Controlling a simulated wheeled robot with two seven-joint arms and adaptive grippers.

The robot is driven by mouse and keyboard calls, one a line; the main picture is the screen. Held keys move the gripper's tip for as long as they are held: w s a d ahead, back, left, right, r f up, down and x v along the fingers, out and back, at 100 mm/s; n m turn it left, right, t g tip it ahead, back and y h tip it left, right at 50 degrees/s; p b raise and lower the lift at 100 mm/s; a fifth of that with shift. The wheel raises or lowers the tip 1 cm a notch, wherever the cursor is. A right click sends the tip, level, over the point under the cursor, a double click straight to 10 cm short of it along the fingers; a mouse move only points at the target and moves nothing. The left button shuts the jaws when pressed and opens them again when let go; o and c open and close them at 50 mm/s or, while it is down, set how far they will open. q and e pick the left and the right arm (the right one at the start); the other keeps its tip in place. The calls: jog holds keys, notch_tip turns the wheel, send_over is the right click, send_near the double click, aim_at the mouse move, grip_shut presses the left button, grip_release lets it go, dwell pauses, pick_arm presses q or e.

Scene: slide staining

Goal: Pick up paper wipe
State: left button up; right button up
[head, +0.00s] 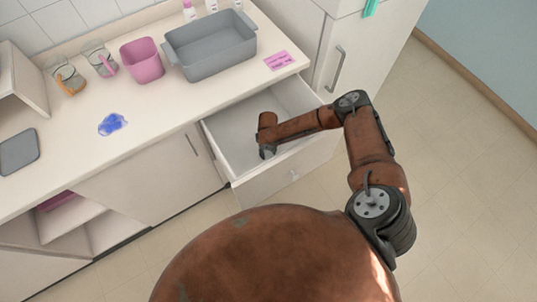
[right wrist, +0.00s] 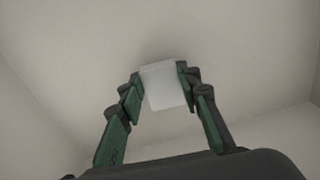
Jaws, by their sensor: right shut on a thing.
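The paper wipe (right wrist: 163,86) is a small white rectangle between the fingertips of my right gripper in the right wrist view. My right gripper (right wrist: 160,88) is shut on it, with a green-and-black finger at each side. In the head view my right arm reaches into the open drawer, and the right gripper (head: 267,152) points down inside it. The wipe cannot be made out in the head view. My left gripper is in neither view.
The open drawer (head: 225,128) has pale walls around my right gripper. On the counter above are a grey basin (head: 212,62), a pink bin (head: 142,60), glass beakers, a pink card (head: 283,61) and a blue stain (head: 112,124). Floor at right is clear.

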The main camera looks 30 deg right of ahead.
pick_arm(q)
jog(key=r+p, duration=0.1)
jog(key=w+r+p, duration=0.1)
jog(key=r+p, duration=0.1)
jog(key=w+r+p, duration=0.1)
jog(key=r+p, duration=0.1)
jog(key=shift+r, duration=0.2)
pick_arm(e)
notch_tip(320, 180, up, 27)
jog(key=shift+f, duration=0.2)
jog(key=shift+o, duration=0.7)
